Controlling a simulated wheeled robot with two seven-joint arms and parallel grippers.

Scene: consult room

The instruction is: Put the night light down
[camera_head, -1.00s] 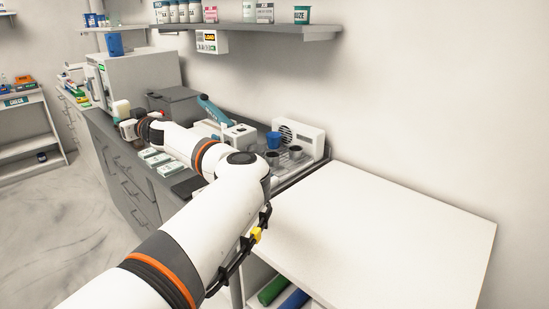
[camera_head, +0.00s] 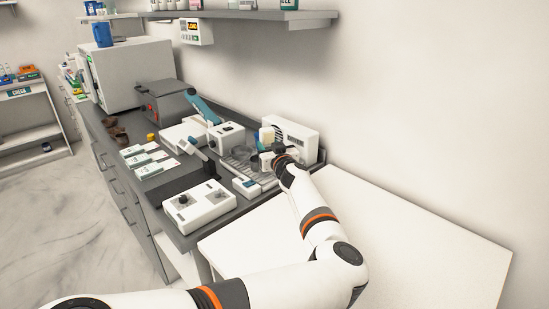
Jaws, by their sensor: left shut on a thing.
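I cannot tell whether the night light touches anything below. My right gripper is not in view.
Left of the gripper stand a white box with knobs (camera_head: 200,206), a white device (camera_head: 226,137), flat white-and-green packs (camera_head: 146,159) and a dark grey box (camera_head: 168,102). A bare white tabletop (camera_head: 420,240) lies at right. A shelf (camera_head: 240,15) hangs above.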

